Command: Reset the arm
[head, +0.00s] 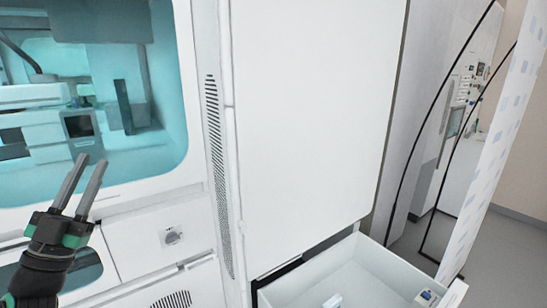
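My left gripper (88,168) is at the lower left of the head view, pointing up in front of the white machine with the teal-lit window. Its two grey fingers stand a little apart, with nothing between them. My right gripper is not in the head view.
A white drawer (357,265) stands pulled out at the bottom, with small items inside near its front. A tall white cabinet panel (310,120) rises above it. The machine's window (165,60) is at the left. Open floor (505,250) shows at the far right.

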